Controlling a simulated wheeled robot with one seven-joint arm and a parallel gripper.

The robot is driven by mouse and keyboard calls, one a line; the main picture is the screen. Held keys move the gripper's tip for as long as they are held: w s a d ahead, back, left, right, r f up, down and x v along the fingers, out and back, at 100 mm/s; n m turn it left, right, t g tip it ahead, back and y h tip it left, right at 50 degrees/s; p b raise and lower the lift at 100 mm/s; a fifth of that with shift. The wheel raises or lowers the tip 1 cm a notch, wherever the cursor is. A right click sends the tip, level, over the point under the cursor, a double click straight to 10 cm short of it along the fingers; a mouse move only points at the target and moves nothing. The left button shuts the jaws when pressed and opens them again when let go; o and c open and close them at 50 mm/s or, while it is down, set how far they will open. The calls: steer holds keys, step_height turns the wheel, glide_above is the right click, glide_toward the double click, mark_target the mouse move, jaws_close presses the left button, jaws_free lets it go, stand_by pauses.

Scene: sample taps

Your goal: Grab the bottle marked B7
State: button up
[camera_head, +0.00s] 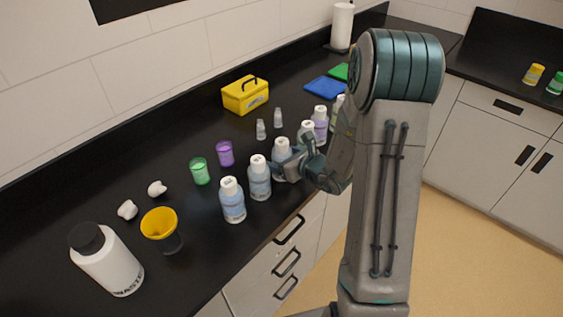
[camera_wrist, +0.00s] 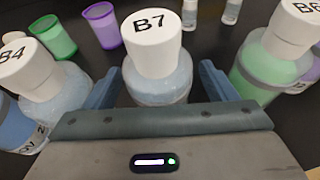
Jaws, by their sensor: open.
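The bottle marked B7 (camera_wrist: 158,80) has a white cap and pale blue contents. It stands upright between my gripper's two blue fingers in the wrist view, with a small gap visible on each side. It also shows in the head view (camera_head: 281,148), partly hidden by my gripper (camera_head: 292,160). My gripper (camera_wrist: 160,88) is open around the bottle. The lower part of B7 is hidden by the gripper body.
Bottle B4 (camera_wrist: 45,80) stands close on the left and greenish bottle B6 (camera_wrist: 268,68) close on the right, both near the fingers. Green (camera_head: 200,171) and purple (camera_head: 225,153) cups stand behind. A yellow toolbox (camera_head: 245,97) sits near the wall.

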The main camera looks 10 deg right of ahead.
steer(key=shift+x, duration=1)
steer(key=c, duration=1.2)
steer(key=shift+r, duration=0.15)
